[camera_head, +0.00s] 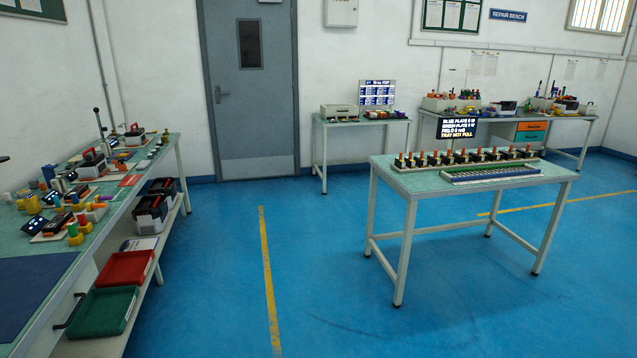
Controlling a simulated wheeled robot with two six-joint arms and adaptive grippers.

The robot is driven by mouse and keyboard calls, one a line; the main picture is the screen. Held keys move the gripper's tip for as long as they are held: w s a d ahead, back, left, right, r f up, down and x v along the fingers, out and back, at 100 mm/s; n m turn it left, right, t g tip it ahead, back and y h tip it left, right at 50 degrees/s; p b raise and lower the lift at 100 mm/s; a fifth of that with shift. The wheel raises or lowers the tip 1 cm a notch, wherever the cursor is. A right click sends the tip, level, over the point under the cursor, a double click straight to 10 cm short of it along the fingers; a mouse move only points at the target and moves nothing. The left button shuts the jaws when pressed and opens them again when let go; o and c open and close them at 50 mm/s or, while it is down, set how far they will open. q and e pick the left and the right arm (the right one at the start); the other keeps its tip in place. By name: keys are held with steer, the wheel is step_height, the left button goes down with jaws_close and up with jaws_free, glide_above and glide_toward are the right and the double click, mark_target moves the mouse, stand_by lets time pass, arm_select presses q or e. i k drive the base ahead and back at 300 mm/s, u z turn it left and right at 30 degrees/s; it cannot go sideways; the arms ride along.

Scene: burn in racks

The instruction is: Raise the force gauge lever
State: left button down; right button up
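A tall thin metal lever with a dark knob (97,122) stands up from the far part of the long left bench. It looks nearly upright, leaning slightly. It rises behind a small dark device with a red part (92,158). I cannot tell for sure that this is the force gauge, as no label is readable at this distance. Neither of my grippers shows in the view.
The left bench (112,212) is crowded with small devices and coloured parts. Red (126,268) and green (101,312) trays sit on its lower shelf. A table (420,184) with a row of black units stands at right. Blue floor (225,260) between them is clear.

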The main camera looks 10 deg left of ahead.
mark_target(89, 157)
steer(key=u, duration=0.1)
steer(key=i, duration=1.4)
steer(key=u, duration=1.25)
steer(key=i, duration=1.25)
steer(key=u, duration=0.95)
